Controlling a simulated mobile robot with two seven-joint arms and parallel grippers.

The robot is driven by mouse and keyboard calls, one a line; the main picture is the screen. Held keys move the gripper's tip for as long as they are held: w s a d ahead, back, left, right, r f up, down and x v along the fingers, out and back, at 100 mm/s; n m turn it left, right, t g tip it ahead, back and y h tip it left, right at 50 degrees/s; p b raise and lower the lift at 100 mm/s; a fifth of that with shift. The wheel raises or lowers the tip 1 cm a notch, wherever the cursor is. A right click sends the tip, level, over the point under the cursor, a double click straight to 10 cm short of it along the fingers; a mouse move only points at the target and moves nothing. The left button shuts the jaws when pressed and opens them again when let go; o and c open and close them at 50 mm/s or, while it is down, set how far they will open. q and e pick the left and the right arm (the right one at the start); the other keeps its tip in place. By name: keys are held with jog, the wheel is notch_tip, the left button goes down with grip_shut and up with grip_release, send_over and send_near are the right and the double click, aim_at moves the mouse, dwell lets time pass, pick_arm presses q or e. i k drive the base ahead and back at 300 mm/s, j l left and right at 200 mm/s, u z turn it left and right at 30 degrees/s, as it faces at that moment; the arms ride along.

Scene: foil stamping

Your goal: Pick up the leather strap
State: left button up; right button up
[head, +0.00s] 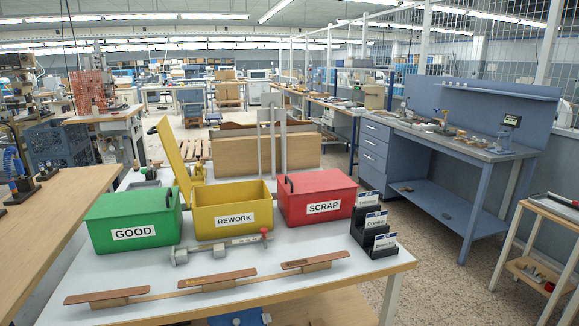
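Three flat brown strips that look like leather straps lie along the front of the grey-topped table (340,285). The left strap (107,294) looks plain. The middle strap (217,280) has a small gold-coloured mark near its left end. The right strap (316,261) has a dark mark on it. Each strap rests on a small block, and a thin wooden strip runs between the blocks. I cannot tell which strap the task names. Neither of my grippers is in view.
Behind the straps stand a green GOOD bin (133,217), a yellow REWORK bin (233,208) with its lid raised, and a red SCRAP bin (317,197). A metal caliper-like tool (222,248) lies before them. A black card holder (372,228) stands at right.

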aim_at(139, 291)
jog(key=k+j, duration=0.15)
jog(key=j, duration=0.25)
jog(key=k+j, duration=0.1)
jog(key=j, duration=0.3)
jog(key=k+j, duration=0.15)
jog(key=j, duration=0.25)
jog(key=k+j, duration=0.1)
jog(key=j, duration=0.3)
jog(key=k+j, duration=0.15)
jog(key=j, duration=0.3)
